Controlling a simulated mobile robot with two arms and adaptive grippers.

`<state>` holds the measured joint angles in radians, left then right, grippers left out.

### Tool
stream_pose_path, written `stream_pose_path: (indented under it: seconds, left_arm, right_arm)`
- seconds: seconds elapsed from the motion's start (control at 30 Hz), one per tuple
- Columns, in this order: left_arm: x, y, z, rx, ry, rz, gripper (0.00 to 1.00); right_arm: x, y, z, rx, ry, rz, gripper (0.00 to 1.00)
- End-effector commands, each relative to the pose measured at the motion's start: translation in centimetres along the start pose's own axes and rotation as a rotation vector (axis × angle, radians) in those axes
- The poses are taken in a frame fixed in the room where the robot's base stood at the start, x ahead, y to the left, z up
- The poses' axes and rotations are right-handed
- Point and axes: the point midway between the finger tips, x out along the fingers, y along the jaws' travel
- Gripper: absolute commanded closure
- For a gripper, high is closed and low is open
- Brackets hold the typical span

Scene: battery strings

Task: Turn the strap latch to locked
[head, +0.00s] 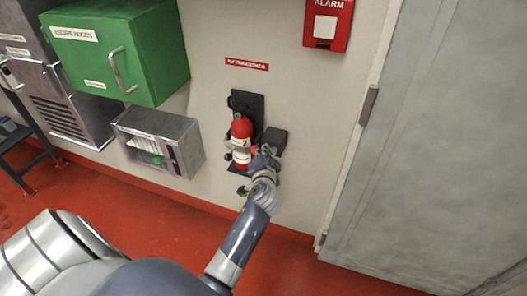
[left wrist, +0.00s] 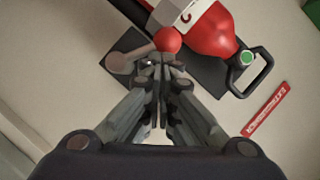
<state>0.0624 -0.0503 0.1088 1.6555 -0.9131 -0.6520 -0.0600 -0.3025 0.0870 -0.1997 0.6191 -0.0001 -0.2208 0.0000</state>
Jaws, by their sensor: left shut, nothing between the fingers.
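A red fire extinguisher (head: 240,129) with a white label hangs upright on a black wall bracket (head: 246,100). In the left wrist view the extinguisher (left wrist: 212,32) lies across the top, with the black back plate (left wrist: 205,75) behind it. A red knob (left wrist: 167,40) with a short grey-brown lever (left wrist: 121,63) sits at its side and looks like the strap latch. My left gripper (left wrist: 160,64) is shut and empty, its tips right at the knob and lever; I cannot tell if they touch. In the head view my left gripper (head: 264,158) covers the extinguisher's lower right side. My right gripper is out of view.
A grey open-front box (head: 188,150) and a green cabinet (head: 155,55) are on the wall to the left. A red alarm box (head: 340,22) is above right. A large grey door (head: 420,150) stands at right. The red floor (head: 170,225) below is clear.

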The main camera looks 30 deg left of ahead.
Motion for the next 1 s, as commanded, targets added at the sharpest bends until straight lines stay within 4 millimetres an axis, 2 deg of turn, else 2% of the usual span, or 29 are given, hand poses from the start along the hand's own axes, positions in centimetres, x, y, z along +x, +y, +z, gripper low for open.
stream_pose_path:
  seconds: [0.03, 0.2, 0.33, 0.4, 0.5, 1.0]
  left_arm:
    - [-0.1, -0.6, -0.1, -0.034, -0.002, 0.017, 1.00]
    - [0.2, -0.9, 0.6, -0.165, -0.002, 0.084, 1.00]
    - [0.5, -0.3, 0.9, -0.178, 0.000, 0.090, 1.00]
    - [0.4, -0.8, 0.9, -0.214, -0.003, 0.108, 1.00]
    - [0.6, -0.7, 1.2, -0.257, -0.001, 0.129, 1.00]
    - [0.8, -0.5, 1.5, -0.263, 0.000, 0.131, 1.00]
  right_arm:
    - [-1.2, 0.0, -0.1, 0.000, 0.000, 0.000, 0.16]
    - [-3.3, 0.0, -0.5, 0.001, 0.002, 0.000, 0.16]
    - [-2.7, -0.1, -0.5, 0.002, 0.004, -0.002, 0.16]
    - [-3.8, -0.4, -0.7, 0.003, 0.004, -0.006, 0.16]
    - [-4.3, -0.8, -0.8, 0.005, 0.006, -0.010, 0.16]
    - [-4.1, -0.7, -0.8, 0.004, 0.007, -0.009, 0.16]
